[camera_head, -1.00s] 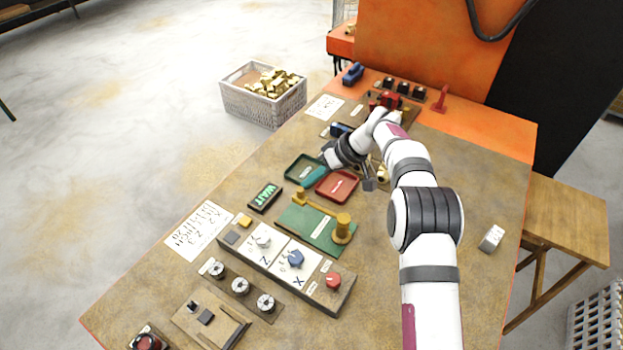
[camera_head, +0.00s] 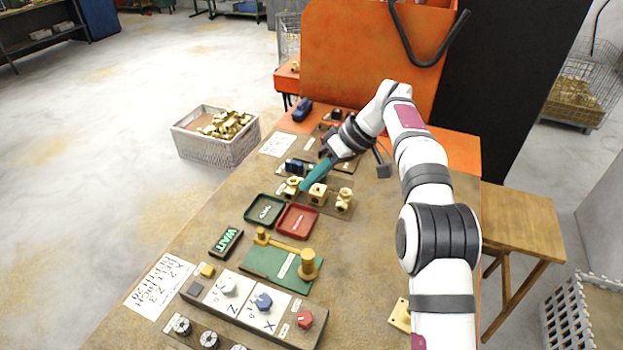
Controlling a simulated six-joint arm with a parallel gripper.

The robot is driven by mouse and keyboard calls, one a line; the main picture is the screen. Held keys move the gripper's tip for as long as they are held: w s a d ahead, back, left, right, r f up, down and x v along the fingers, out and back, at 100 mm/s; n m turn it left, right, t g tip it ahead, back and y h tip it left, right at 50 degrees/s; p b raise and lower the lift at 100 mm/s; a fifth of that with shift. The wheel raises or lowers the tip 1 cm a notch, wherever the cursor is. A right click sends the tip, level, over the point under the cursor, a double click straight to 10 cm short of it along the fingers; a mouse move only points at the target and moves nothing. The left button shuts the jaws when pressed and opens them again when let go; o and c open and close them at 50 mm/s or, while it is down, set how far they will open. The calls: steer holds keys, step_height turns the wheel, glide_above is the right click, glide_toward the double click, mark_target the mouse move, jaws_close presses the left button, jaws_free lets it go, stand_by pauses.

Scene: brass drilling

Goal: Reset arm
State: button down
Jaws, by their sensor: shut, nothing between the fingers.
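My gripper (camera_head: 306,188), with teal fingers, is shut and empty. Its fingertips point down and to the left, close to the row of brass fittings (camera_head: 318,195) on a tan block; I cannot tell whether they touch. My white arm rises from the lower right and bends over the far part of the bench (camera_head: 375,262). Part of the area behind the wrist is hidden by the arm.
A green tray (camera_head: 264,210) and a red tray (camera_head: 297,221) sit in front of the fittings. A green board with brass posts (camera_head: 281,264), a WAIT sign (camera_head: 226,242) and a knob panel (camera_head: 262,303) lie nearer. A crate of brass parts (camera_head: 215,135) stands left on the floor.

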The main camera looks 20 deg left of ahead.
stand_by(0.4)
steer(key=s+d+r+m+t+h, duration=0.1)
steer(key=s+d+r+m, duration=0.4)
steer(key=d, duration=0.3)
steer(key=s+d+r+m+t+h, duration=0.1)
steer(key=s+d+r+m, duration=0.1)
steer(key=s+d+m, duration=0.45)
steer(key=s+d+f+m+h, duration=0.1)
steer(key=s+d+f+m, duration=0.1)
steer(key=s+d, duration=0.2)
steer(key=s+d+f+m+h, duration=0.1)
steer(key=s+d+f+m, duration=0.2)
steer(key=s, duration=0.7)
steer(key=s+d+f+m+h, duration=0.1)
steer(key=s+d+f+m, duration=0.1)
steer(key=s+d, duration=0.3)
steer(key=s+f, duration=0.1)
steer(key=s, duration=0.2)
steer(key=shift+d+t, duration=0.3)
steer(key=shift+d, duration=0.05)
steer(key=shift+m, duration=0.25)
